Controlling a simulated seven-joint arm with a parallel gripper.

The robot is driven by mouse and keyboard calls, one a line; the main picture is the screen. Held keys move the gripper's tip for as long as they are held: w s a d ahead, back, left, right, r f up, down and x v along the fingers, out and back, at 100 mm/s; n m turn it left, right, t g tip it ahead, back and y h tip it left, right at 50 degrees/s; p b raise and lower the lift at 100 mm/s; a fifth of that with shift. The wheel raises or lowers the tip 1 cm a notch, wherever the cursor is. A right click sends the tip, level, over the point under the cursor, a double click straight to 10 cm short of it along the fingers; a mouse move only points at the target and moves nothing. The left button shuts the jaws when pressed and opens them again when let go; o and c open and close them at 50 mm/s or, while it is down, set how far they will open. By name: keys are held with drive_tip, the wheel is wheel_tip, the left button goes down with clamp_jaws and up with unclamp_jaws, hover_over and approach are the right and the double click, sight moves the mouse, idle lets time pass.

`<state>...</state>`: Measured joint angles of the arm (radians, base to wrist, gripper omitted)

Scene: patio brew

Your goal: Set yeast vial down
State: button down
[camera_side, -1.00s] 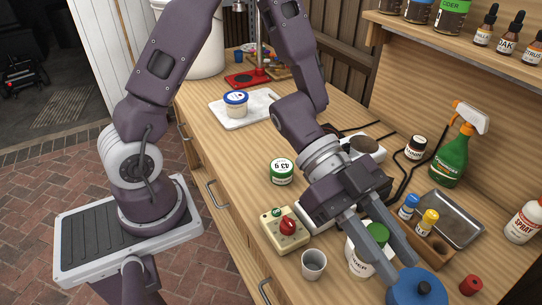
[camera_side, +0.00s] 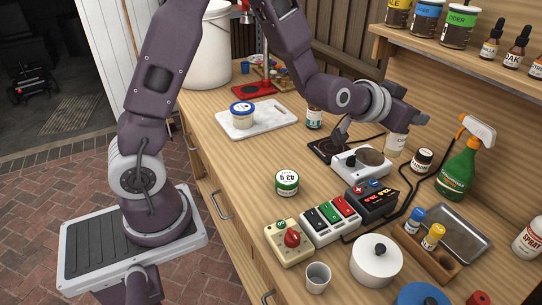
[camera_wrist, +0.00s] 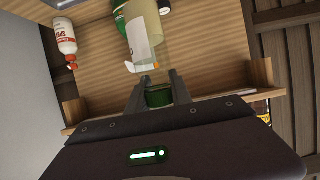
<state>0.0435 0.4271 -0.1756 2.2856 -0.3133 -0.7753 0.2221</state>
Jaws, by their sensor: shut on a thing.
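The yeast vial, a clear, pale-filled container with a green cap and a white label, is in my gripper (camera_wrist: 156,84). In the wrist view the green cap (camera_wrist: 158,97) lies between my two fingers, and the vial's clear body (camera_wrist: 146,28) extends away from them. In the side view my gripper (camera_side: 402,116) is over the back of the bench, and the pale labelled vial (camera_side: 396,144) shows just below it. It looks roughly upright. The cap and fingertips are hidden there, and I cannot tell whether the base touches anything.
A white lidded pot (camera_side: 376,262) stands in front.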

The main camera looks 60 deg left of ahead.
drive_tip(key=s+a+n+g+y, duration=0.1)
drive_tip(key=a+n+g+y, duration=0.15)
drive_tip(key=a, duration=0.55)
drive_tip(key=s+a+f+n+g+y, duration=0.1)
drive_tip(key=s+a+n+y, duration=0.1)
drive_tip(key=a+n+y, duration=0.35)
drive_tip(key=s+a+n+g+y, duration=0.1)
drive_tip(key=a+n+y, duration=0.1)
drive_tip(key=a, duration=0.8)
drive_tip(key=s+a+f+n+g+y, duration=0.1)
drive_tip(key=s+a+n+g+y, duration=0.1)
drive_tip(key=s+a+n+g, duration=0.45)
drive_tip(key=s+a+n+g+y, duration=0.25)
drive_tip(key=s+a, duration=0.25)
drive_tip(key=s, duration=0.4)
drive_tip(key=shift+m+h, duration=0.45)
drive_tip(key=shift+m, duration=0.05)
drive_tip(key=f, duration=1.5)
drive_tip(key=shift+w+d, duration=0.15)
drive_tip(key=shift+d, duration=0.1)
drive_tip(key=shift+f, duration=0.2)
drive_tip(key=c, duration=1.1)
unclamp_jaws()
drive_tip(key=shift+c, duration=0.2)
